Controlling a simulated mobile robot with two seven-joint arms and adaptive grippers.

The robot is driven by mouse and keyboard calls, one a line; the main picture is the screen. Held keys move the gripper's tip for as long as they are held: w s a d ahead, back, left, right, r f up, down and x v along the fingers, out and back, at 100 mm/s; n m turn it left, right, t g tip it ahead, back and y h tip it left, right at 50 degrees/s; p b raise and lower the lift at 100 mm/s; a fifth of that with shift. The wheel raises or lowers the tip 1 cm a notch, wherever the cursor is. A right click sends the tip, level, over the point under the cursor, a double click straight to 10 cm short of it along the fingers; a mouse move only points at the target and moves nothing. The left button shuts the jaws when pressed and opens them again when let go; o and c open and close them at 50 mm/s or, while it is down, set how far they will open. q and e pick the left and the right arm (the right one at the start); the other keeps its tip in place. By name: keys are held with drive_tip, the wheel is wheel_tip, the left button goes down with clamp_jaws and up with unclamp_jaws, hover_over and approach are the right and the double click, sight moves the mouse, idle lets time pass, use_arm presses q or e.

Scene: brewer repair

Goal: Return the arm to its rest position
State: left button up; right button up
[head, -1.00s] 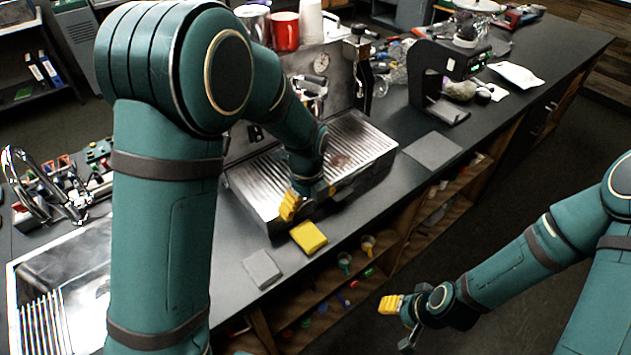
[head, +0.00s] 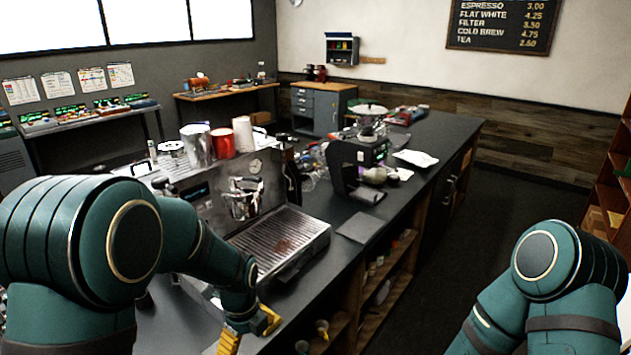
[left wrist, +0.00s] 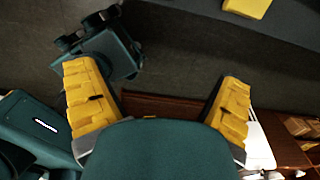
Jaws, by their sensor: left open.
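My left gripper (head: 250,330) is at the bottom of the head view, near the front edge of the counter, below the espresso machine's drip tray. Its yellow fingers are spread with nothing between them. In the left wrist view the open gripper (left wrist: 157,80) has dark floor behind the gap, with the counter along the top. My right arm (head: 550,275) runs down out of the head view, and its gripper is not seen there. The espresso machine (head: 205,210) stands on the counter, with a brown stain on its drip tray (head: 275,238).
A yellow block (left wrist: 247,6) lies on the counter at the top of the left wrist view. A black grinder-like device (head: 352,168) and a flat grey pad (head: 358,227) are right of the machine. Open shelves (head: 385,280) line the counter front. The floor (head: 440,265) to the right is clear.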

use_arm(q)
drive_tip(key=s+d+f+n+t+h, duration=0.1)
drive_tip(key=s+d+f+n+h, duration=0.1)
drive_tip(key=s+f+n, duration=0.9)
drive_tip(key=s+d+f+n+t+h, duration=0.1)
drive_tip(key=s+d+f+n+h, duration=0.2)
drive_tip(key=n, duration=1.3)
wheel_tip(320, 180, down, 12)
drive_tip(key=y+b, duration=0.1)
drive_tip(key=b, duration=0.8)
drive_tip(key=shift+a+r, duration=0.25)
drive_tip(key=shift+a, duration=0.15)
use_arm(e)
wheel_tip(320, 180, down, 10)
drive_tip(key=shift+a, duration=0.25)
